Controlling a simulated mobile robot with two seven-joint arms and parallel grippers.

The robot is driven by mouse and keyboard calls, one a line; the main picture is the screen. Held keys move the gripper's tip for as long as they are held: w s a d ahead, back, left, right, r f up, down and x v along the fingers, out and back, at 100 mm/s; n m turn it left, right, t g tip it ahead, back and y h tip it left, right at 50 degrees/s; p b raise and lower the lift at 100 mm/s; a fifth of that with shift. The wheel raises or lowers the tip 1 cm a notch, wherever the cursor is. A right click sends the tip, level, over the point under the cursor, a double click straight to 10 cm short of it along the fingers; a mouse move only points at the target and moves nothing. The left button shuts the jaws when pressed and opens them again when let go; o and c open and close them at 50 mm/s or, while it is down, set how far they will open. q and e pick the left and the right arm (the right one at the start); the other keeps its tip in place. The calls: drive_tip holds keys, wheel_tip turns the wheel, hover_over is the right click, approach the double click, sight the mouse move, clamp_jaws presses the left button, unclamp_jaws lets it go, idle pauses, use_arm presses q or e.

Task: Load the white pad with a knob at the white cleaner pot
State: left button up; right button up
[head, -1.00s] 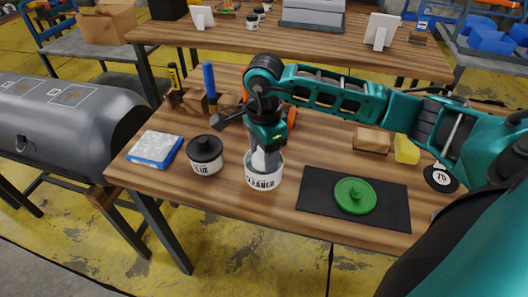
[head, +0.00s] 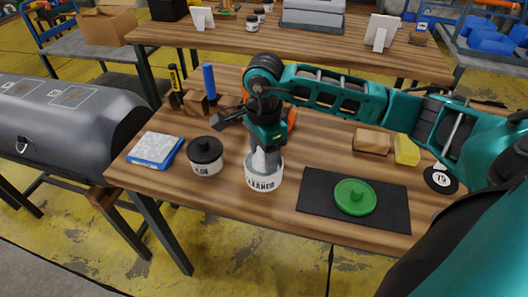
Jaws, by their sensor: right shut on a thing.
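The white cleaner pot (head: 264,184), with dark lettering on its side, stands near the front edge of the wooden table. My right gripper (head: 265,163) points straight down into the pot's mouth from above. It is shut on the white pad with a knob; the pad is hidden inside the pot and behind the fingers. I cannot tell how deep the pad sits in the pot. My left gripper is not in view.
A blue-and-white pack (head: 155,149) lies at the left corner. A green round disc with a knob (head: 355,196) lies on a black mat (head: 396,208) at right. A yellow sponge (head: 406,149) and a brown block (head: 371,141) sit behind.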

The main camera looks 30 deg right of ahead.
drive_tip(key=shift+r+p, duration=1.8)
drive_tip(key=shift+r, duration=1.55)
drive_tip(key=shift+w+a+r+n, duration=0.1)
drive_tip(key=shift+a+r+n, duration=0.25)
drive_tip(key=shift+n, duration=0.55)
drive_tip(key=a+r+n, duration=0.4)
drive_tip(key=a+n, duration=0.2)
drive_tip(key=n, duration=1.1)
drive_tip(key=shift+s+a, duration=0.15)
drive_tip(key=shift+s, duration=0.2)
